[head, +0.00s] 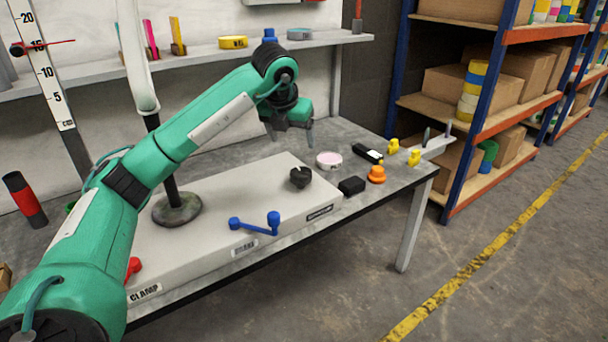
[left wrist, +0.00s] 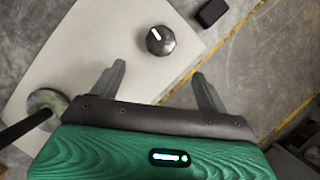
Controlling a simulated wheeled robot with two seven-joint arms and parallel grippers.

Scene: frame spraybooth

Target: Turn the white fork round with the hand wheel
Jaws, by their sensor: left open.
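A white fork-like part (head: 136,55) stands at the upper left in the head view, above a dark post on a round base (head: 177,209). On the pale panel box (head: 225,215) sit a round black knob with a white mark (head: 300,177) and a blue crank handle (head: 255,223). I cannot read which label says hand wheel. My left gripper (head: 291,137) is open and empty, above and behind the knob. In the left wrist view the knob (left wrist: 160,41) lies beyond the two spread fingers (left wrist: 157,88), apart from them. My right gripper does not show.
A red lever (head: 133,267) is by the "CLAMP" label. A black block (head: 351,186), an orange knob (head: 376,174) and a pink-white disc (head: 329,160) lie right of the panel. A shelf (head: 215,56) runs behind. A blue-orange rack (head: 470,130) stands right.

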